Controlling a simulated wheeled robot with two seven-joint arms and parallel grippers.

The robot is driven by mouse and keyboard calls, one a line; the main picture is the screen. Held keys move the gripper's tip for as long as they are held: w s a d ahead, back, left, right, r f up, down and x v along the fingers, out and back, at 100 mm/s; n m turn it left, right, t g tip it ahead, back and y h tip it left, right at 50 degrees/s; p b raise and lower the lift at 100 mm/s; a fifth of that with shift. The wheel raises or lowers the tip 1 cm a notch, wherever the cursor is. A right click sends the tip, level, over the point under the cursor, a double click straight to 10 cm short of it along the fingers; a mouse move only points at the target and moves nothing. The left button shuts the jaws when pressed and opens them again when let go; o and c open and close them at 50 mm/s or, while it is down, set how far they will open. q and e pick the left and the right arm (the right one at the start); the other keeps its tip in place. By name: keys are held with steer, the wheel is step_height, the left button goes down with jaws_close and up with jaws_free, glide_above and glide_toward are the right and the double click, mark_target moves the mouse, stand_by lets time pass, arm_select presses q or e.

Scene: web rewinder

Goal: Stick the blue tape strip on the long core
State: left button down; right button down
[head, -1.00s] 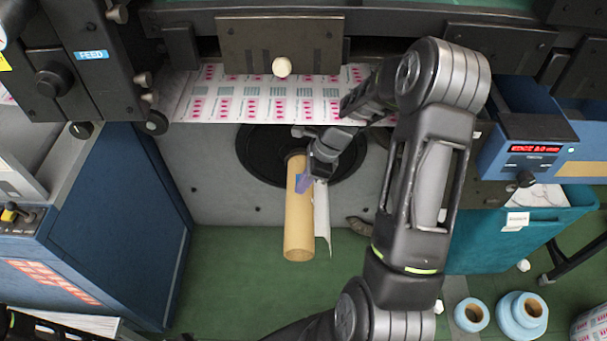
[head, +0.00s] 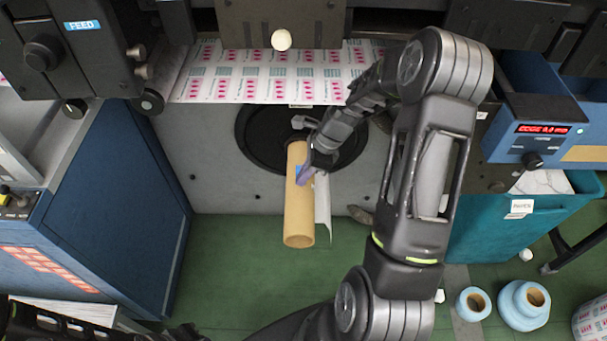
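The long core (head: 299,218) is a tan cardboard tube that sticks out from the dark round disc of the machine towards me. The blue tape strip (head: 299,171) shows as a small blue patch at the upper right of the core, and part of it is hidden by my gripper. My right gripper (head: 307,175) reaches in from the right, with its purplish fingertips at the strip and against or just above the core. I cannot tell whether the fingers are closed on the strip. My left gripper is not in view; only dark arm parts show at the lower left.
A white sheet (head: 323,205) hangs just right of the core. The printed web (head: 275,85) runs above it. A blue cabinet (head: 110,200) stands left, a teal bin (head: 500,225) right. Blue rolls (head: 524,305) lie on the green floor at lower right. Space below the core is clear.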

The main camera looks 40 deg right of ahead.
steer(key=shift+f+b, duration=1.5)
steer(key=shift+f, duration=0.35)
steer(key=shift+f, duration=0.15)
steer(key=c, duration=1.7)
jaws_free()
steer(key=shift+p+v, duration=0.45)
steer(key=shift+v, duration=3.45)
